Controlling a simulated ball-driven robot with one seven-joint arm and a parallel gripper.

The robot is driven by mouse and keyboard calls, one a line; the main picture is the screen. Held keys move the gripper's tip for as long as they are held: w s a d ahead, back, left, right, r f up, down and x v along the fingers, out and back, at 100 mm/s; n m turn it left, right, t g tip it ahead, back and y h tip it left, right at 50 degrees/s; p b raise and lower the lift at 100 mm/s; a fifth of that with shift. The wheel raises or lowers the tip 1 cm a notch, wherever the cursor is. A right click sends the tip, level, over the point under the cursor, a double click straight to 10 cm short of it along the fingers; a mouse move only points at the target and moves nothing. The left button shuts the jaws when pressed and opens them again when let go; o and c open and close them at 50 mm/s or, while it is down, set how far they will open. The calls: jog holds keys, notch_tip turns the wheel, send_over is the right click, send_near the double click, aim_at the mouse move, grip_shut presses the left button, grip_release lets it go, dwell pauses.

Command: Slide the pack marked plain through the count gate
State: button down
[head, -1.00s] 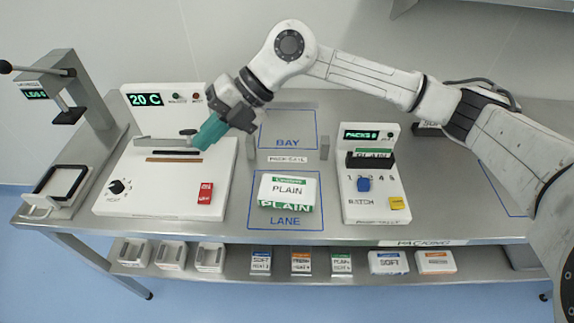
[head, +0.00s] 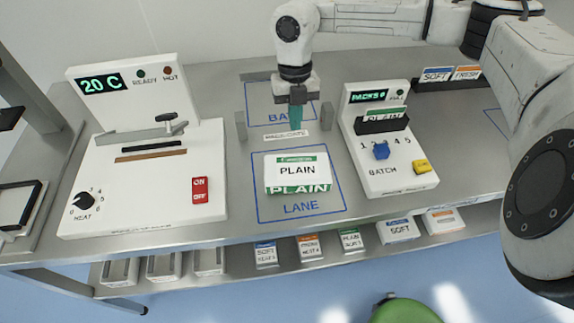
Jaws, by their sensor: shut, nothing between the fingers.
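The pack marked plain (head: 297,171), white with green bands, lies inside the blue LANE outline (head: 262,210) on the steel bench. The count gate is a pair of short grey posts (head: 241,126) behind the pack, with a PACK GATE label (head: 285,136) between them. Beyond the gate is the blue BAY outline (head: 254,96), partly hidden by my arm. My gripper (head: 296,126) points down with teal fingers shut and empty. It is at the gate, behind the pack and apart from it in the picture. Its exact height is unclear.
A white sealer (head: 135,200) reading 20 C stands left of the lane. A batch counter (head: 390,150) with a blue knob (head: 381,151) and yellow button (head: 421,166) stands close on the right. A card rack (head: 447,84) is farther right. Several packs sit on the lower shelf (head: 330,251).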

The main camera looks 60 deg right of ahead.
jog(key=shift+w+f+b, duration=0.2)
jog(key=shift+w+f, duration=0.05)
jog(key=shift+f, duration=0.2)
jog(key=shift+w+f+b, duration=0.2)
jog(key=shift+f, duration=0.25)
jog(key=p, duration=0.5)
send_near(302, 175)
jog(key=f, duration=0.3)
jog(key=a+f, duration=0.1)
jog(key=f, duration=0.1)
jog(key=shift+s+f, duration=0.1)
jog(key=shift+s, duration=0.15)
jog(key=shift+s+a+f, duration=0.1)
jog(key=shift+f, duration=0.2)
jog(key=shift+f+b, duration=0.6)
jog(key=shift+f, duration=0.15)
